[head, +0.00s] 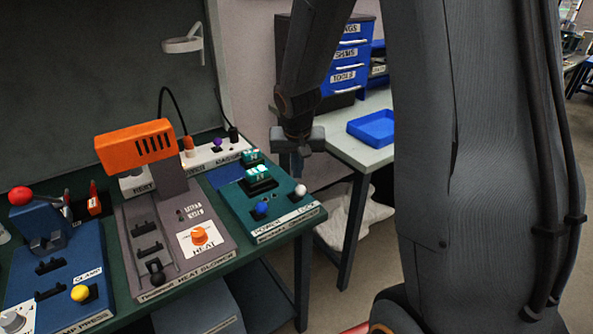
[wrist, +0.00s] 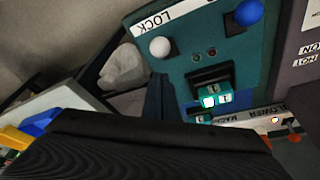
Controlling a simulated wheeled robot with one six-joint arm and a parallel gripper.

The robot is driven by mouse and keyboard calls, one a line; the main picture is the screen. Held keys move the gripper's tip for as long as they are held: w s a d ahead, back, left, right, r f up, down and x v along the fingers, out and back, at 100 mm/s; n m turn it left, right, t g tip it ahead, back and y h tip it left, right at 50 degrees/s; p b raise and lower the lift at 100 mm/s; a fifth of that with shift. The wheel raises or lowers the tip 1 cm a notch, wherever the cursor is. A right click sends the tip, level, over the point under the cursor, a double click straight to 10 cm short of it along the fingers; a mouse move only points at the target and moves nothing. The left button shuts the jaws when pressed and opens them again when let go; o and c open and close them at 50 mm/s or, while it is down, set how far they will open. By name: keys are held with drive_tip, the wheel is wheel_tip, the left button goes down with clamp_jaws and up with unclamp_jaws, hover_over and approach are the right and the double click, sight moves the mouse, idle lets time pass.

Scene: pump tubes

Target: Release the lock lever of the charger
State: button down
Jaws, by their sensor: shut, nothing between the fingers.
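The charger (head: 235,207) is a teal box at the right end of the bench, with green-lit packs in its slots. Its lock lever has a white ball knob (head: 300,190) at the front right. The wrist view shows this white knob (wrist: 160,47) beside the LOCK label (wrist: 155,18). A blue knob (head: 261,208) stands to its left; it also shows in the wrist view (wrist: 249,12). My gripper (head: 297,168) is shut and empty, above and behind the white knob, apart from it. In the wrist view a dark finger (wrist: 158,98) reaches up below the knob.
The orange heat blower (head: 137,145) stands left of the charger, and a blue press (head: 50,275) with a yellow knob further left. A white panel (head: 215,158) lies behind the charger. A side table with a blue tray (head: 371,128) and drawers (head: 345,55) is at right.

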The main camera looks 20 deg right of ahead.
drive_tip(key=shift+r+p, duration=0.3)
drive_tip(key=shift+r, duration=0.2)
wheel_tip(320, 180, up, 3)
drive_tip(key=w+d+p, duration=0.2)
drive_tip(key=w+p, duration=0.1)
drive_tip(key=s+r+b, duration=0.2)
drive_tip(key=s+r, duration=0.2)
drive_tip(key=s, duration=0.4)
drive_tip(key=shift+s+a, duration=0.15)
drive_tip(key=shift+s, duration=0.25)
drive_tip(key=shift+r, duration=0.1)
